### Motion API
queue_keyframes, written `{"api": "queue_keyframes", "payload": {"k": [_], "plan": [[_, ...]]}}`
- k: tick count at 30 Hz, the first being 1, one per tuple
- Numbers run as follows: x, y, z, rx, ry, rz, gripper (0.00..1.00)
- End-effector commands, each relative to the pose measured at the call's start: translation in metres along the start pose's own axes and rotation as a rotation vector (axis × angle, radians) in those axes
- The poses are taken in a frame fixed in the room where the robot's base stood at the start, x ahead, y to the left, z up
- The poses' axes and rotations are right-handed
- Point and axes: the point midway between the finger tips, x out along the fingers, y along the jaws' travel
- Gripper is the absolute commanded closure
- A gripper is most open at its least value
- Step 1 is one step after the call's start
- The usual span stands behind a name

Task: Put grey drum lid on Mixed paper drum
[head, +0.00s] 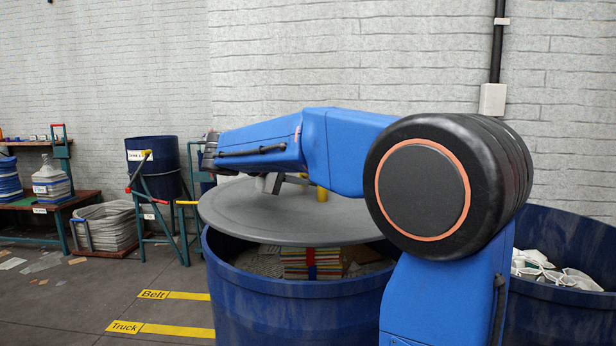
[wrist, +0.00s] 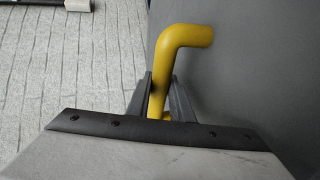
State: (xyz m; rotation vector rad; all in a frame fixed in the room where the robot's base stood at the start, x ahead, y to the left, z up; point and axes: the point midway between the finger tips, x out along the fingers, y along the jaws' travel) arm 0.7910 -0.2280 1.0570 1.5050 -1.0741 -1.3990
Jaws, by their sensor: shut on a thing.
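The grey drum lid (head: 250,222) is a wide flat disc with a yellow bar handle, seen in the head view above a blue drum (head: 300,305). The lid is apart from the drum's rim, and the open mouth shows beneath it. Paper and a strapped colourful stack lie inside that drum; no label shows on it. My gripper (wrist: 160,98) is shut on the yellow handle (wrist: 182,38) in the wrist view, with the lid's grey face (wrist: 255,70) behind. In the head view the fingers are mostly hidden by my arm.
Another blue drum (head: 570,235) with white scraps stands at the right. A labelled blue drum (head: 152,165) sits on a stand at the back left, near shelves of stacked goods. Floor with yellow Belt and Truck markings (head: 165,329) is clear at front left.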

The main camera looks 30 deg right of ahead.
Motion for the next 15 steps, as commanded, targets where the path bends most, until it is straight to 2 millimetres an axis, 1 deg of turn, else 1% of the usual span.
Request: {"api": "queue_keyframes", "payload": {"k": [5, 15], "plan": [[0.003, -0.009, 0.001, 0.001, 0.001, 0.001, 1.0], [0.012, -0.035, 0.003, 0.0, 0.001, 0.001, 1.0]]}}
